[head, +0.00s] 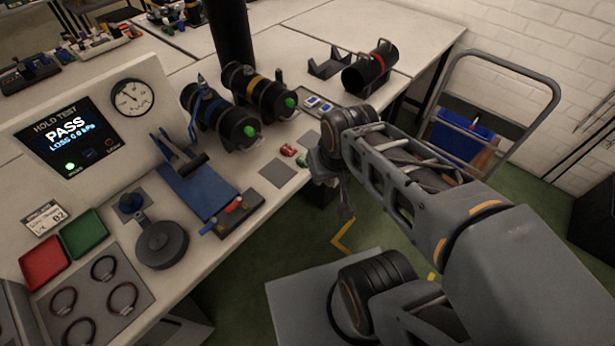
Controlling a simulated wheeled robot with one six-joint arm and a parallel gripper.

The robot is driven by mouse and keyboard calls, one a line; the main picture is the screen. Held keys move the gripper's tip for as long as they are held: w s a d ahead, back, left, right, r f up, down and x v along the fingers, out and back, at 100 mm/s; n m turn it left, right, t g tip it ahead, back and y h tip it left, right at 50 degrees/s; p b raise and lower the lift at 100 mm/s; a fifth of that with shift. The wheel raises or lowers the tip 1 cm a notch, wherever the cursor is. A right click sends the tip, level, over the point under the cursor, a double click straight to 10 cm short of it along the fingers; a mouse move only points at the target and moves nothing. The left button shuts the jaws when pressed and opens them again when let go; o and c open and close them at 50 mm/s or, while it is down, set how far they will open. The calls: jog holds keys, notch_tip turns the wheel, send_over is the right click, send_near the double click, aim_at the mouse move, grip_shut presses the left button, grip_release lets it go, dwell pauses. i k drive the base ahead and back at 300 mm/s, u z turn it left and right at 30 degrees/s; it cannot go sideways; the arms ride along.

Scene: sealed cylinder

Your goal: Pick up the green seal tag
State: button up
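A small green piece, seemingly the green seal tag (302,162), lies on the bench near its front edge, just in front of a red tag (288,150). My gripper (322,172) is immediately to the right of the green piece and partly overlaps it in the picture. Its fingers are dark and mostly hidden by the wrist, so I cannot tell if they are open or touching the tag.
Two black cylinders, one with a blue band (206,108) and one with a yellow band (257,87), lie behind the tags with green round ends. A red-banded cylinder (370,69) lies further back.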

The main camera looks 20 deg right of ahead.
aim_at(301, 161)
jog(key=z, duration=0.05)
jog(key=k, duration=0.75)
jog(key=u, duration=0.55)
jog(key=i, duration=0.4)
jog(key=u, duration=0.2)
